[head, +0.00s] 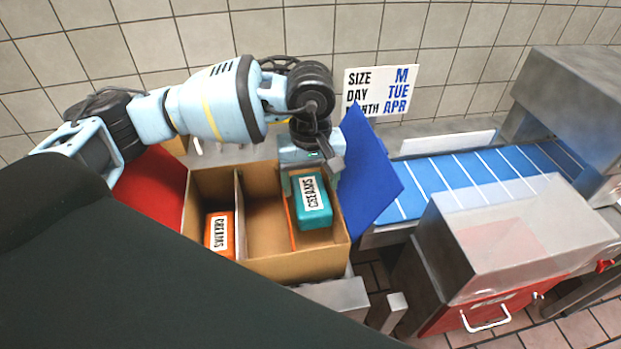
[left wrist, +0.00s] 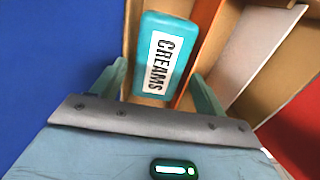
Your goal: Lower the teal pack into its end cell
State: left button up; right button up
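The teal pack (head: 313,215), labelled CREAMS, is in the right end cell of the cardboard box (head: 290,266), between an orange divider (head: 292,222) and the box's right wall. It also shows in the left wrist view (left wrist: 183,28). Whether its underside touches the cell floor is hidden. My left gripper (head: 308,178) is above the pack's far part. Its fingers (left wrist: 160,75) stand open on either side of the pack, with gaps visible in the left wrist view. My right gripper is not in view.
An orange CREAMS pack (head: 228,240) sits in the left end cell. The middle cell (head: 265,225) is empty. A blue panel (head: 368,170) stands at the box's right and a red one (head: 155,188) at its left. A blue conveyor (head: 470,180) lies right.

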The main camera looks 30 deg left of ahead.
pick_arm(q)
jog(key=shift+o, duration=1.2)
notch_tip(320, 180, up, 18)
dwell(0.9)
jog(key=shift+f, duration=0.1)
dwell(0.8)
